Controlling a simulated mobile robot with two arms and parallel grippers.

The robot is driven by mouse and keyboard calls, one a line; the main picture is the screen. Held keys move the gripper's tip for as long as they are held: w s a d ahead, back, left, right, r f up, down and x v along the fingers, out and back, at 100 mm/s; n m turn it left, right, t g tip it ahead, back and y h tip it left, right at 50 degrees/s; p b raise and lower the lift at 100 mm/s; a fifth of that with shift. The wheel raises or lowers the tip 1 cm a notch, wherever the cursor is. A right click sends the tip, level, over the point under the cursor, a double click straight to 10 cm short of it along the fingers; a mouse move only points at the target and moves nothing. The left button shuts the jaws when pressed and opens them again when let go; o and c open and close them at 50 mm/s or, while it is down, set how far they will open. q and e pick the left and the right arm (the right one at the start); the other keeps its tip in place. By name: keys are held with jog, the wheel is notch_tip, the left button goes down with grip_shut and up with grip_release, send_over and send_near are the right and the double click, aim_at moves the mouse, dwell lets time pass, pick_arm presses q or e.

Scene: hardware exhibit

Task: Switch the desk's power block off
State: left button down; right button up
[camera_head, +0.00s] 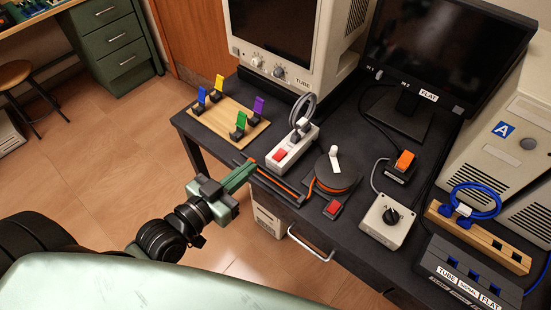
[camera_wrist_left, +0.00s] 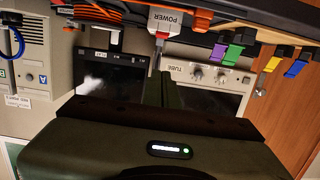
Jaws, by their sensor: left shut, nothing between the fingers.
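The power block (camera_head: 296,143) is a pale strip with a red rocker switch (camera_head: 280,154) at its near end and a plug with a looped grey cord at its far end. It lies on the dark desk (camera_head: 235,90). In the left wrist view, which is upside down, the block (camera_wrist_left: 170,17) reads POWER, with a red part below the label. My left gripper (camera_head: 253,167) is shut and empty by the desk's front edge, just left of the block and apart from it. In the wrist view its fingers (camera_wrist_left: 160,80) point towards the block. My right gripper is out of sight.
A wooden board (camera_head: 229,125) with coloured switches stands left of the block. An orange cable reel (camera_head: 337,172) and a red button (camera_head: 333,208) lie to the right. A TUBE monitor (camera_head: 290,40) and a FLAT screen (camera_head: 425,50) stand behind.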

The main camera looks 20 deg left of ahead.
pick_arm(q)
jog(key=shift+s+d+r, duration=0.1)
jog(key=shift+d+r, duration=0.05)
jog(key=shift+r, duration=0.45)
jog(key=p, duration=0.2)
send_over(276, 159)
jog(key=shift+s+f, duration=0.4)
jog(key=shift+f, duration=0.1)
jog(key=f, duration=0.3)
jog(key=shift+w+f, duration=0.25)
jog(key=shift+w, duration=0.1)
jog(key=shift+f, duration=0.4)
